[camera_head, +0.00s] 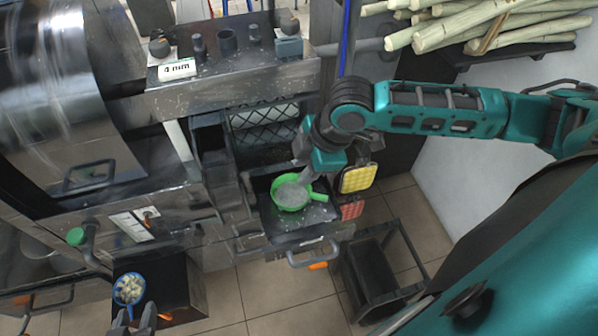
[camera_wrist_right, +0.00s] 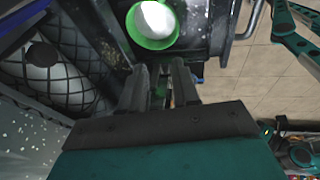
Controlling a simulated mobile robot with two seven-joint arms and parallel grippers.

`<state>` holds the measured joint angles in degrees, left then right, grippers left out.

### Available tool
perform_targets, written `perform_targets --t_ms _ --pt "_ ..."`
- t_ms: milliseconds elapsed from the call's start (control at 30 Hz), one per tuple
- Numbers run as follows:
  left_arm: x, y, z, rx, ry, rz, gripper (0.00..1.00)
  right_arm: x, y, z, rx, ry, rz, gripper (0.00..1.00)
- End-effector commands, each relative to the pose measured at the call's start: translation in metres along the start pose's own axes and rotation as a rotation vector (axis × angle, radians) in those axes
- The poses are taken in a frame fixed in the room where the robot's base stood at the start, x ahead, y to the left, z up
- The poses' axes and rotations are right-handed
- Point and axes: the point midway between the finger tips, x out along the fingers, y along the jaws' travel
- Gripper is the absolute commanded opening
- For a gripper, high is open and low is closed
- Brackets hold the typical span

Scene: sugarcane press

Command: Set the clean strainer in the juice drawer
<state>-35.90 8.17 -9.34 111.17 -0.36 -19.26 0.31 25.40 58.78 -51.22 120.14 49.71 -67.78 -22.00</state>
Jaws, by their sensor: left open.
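A green strainer (camera_head: 291,194) with a pale mesh lies in the pulled-out drawer (camera_head: 290,236), its handle pointing right. It also shows in the right wrist view (camera_wrist_right: 155,24). My right gripper (camera_head: 304,176) is close above the strainer's rim and handle; in the right wrist view its two fingers (camera_wrist_right: 160,88) are apart, with some green visible between them. Contact with the handle cannot be told. A blue strainer (camera_head: 129,289) filled with pale bits is at the lower left. My left gripper (camera_head: 137,319) is open just below it.
A dark box (camera_head: 185,285) stands by the blue strainer. A black open-frame stand (camera_head: 385,270) is right of the drawer. Yellow (camera_head: 358,178) and red (camera_head: 351,210) pads are beside my right gripper. Cane stalks (camera_head: 480,25) lie at the upper right. Tiled floor is free in front.

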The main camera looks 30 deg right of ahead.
Motion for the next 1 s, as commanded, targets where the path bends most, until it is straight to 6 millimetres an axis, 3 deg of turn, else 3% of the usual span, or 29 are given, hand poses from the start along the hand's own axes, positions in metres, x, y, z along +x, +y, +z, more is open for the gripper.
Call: perform_targets --t_ms 33,200,400,1000 --pt "-0.002 0.000 -0.004 0.000 0.001 0.000 0.43 -0.015 0.001 0.000 -0.002 -0.002 0.004 0.31" --pt "-0.005 -0.001 -0.009 0.001 0.003 0.000 0.43 -0.047 0.001 0.000 -0.001 -0.001 0.002 0.31" --pt "-0.006 -0.001 -0.013 0.001 0.005 -0.001 0.43 -0.067 0.000 0.000 0.000 0.000 0.000 0.31" --pt "-0.006 -0.001 -0.012 0.001 0.004 -0.001 0.43 -0.070 0.000 0.000 0.001 0.000 -0.001 0.31"
